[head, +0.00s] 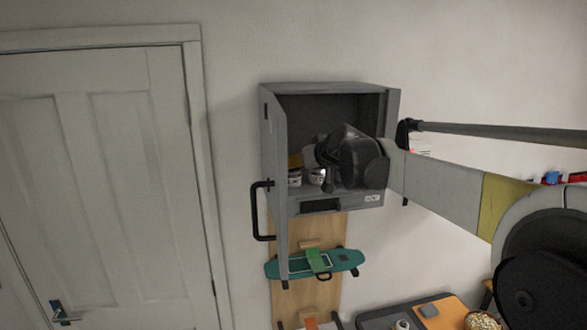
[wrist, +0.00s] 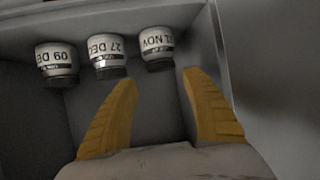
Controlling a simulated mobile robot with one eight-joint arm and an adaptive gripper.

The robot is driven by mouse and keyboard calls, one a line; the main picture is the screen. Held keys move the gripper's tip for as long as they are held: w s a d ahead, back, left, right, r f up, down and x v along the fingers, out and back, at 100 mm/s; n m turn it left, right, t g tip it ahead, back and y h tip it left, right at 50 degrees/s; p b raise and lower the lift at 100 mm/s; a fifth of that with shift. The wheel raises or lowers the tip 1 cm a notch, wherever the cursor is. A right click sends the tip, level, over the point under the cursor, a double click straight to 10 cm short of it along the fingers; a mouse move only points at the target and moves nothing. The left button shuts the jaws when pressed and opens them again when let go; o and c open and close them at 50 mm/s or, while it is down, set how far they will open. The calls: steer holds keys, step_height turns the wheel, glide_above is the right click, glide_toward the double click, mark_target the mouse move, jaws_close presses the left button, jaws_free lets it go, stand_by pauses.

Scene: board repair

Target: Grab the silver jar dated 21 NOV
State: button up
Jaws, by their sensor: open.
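In the wrist view, the jar with a label that reads NOV (wrist: 156,42) stands at the right of a row of jars. Its label is upside down and the day is partly cut off, seemingly 21. It has a pale body and a dark end facing me. My gripper (wrist: 161,77) is open, its two yellow fingers apart, with nothing between them. The fingertips are just short of the NOV jar, which lies ahead of the gap. In the head view, my gripper reaches into the open grey cabinet (head: 282,140); my wrist hides part of the inside.
A jar marked 27 DE (wrist: 105,50) stands left of the NOV jar, and a jar marked 09 DE (wrist: 57,62) further left. The cabinet's side wall is close to the right finger. The open cabinet door with its black handle (head: 256,212) hangs at the left.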

mark_target(294, 174)
steer(key=p+x, duration=0.1)
steer(key=x, duration=0.2)
steer(key=p+x, duration=0.1)
steer(key=x, duration=0.3)
steer(key=shift+f, duration=0.3)
steer(key=shift+s, duration=0.15)
steer(key=shift+s+r, duration=0.1)
steer(key=shift+r, duration=0.05)
steer(key=shift+c, duration=1.4)
steer(key=c, duration=0.8)
